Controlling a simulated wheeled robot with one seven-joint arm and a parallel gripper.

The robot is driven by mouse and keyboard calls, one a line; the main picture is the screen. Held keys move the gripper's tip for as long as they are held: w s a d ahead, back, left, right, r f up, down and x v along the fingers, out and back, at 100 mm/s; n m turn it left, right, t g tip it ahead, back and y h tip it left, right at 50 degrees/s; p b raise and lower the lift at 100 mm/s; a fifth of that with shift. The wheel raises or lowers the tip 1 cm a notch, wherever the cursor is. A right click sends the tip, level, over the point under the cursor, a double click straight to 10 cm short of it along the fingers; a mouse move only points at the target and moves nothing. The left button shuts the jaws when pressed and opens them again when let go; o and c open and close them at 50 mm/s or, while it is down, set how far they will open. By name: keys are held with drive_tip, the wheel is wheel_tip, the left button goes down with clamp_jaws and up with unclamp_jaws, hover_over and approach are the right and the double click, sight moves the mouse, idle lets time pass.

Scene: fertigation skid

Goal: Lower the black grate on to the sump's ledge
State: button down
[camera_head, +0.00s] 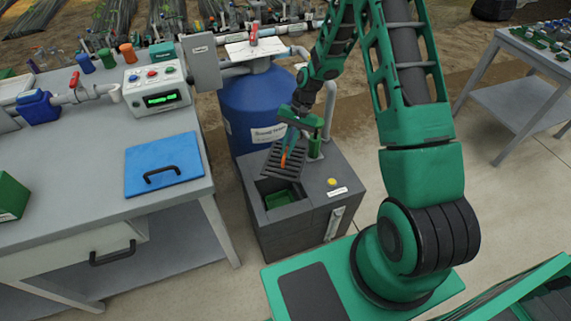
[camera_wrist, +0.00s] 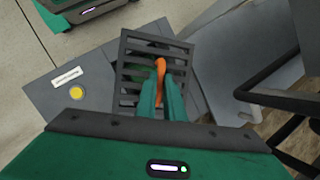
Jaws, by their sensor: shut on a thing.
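The black grate (camera_head: 279,165) is a slatted square plate with an orange handle (camera_head: 287,158). My gripper (camera_head: 289,149) is shut on that handle and holds the grate over the grey sump box (camera_head: 300,228). In the wrist view my gripper's teal fingers (camera_wrist: 162,92) close on the orange handle (camera_wrist: 160,68), and the grate (camera_wrist: 127,70) looks turned relative to the box top (camera_wrist: 88,86). The sump's opening (camera_head: 263,187) shows in front of the grate, with green inside. The grate hides the rest of the opening and its ledge; its exact height above them is unclear.
A blue tank (camera_head: 255,100) and pipes stand behind the sump. A grey bench (camera_head: 70,170) at left carries a blue panel (camera_head: 163,165) and a control box (camera_head: 157,90). A yellow button (camera_head: 332,182) sits on the sump's top.

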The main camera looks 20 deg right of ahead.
sight(282, 166)
drive_tip(key=f+m+t, duration=0.1)
drive_tip(key=m, duration=0.1)
drive_tip(key=s+a+f+m, duration=0.1)
drive_tip(key=f+m, duration=0.1)
drive_tip(key=a+f+m+t, duration=0.1)
drive_tip(key=m, duration=0.1)
drive_tip(key=shift+s+a+f+m+t+y, duration=0.1)
drive_tip(key=shift+s+f+m+t+y, duration=0.05)
drive_tip(key=shift+s+m+t+y, duration=0.15)
drive_tip(key=m, duration=0.1)
drive_tip(key=f+m+t, duration=0.1)
drive_tip(key=m+t, duration=0.1)
drive_tip(key=m, duration=0.1)
drive_tip(key=shift+s+a+f, duration=0.2)
drive_tip(key=shift+f, duration=0.05)
wheel_tip(282, 166, down, 15)
drive_tip(key=shift+f, duration=0.2)
idle(0.3)
drive_tip(key=c, duration=1.8)
unclamp_jaws()
drive_tip(key=shift+r, duration=5.05)
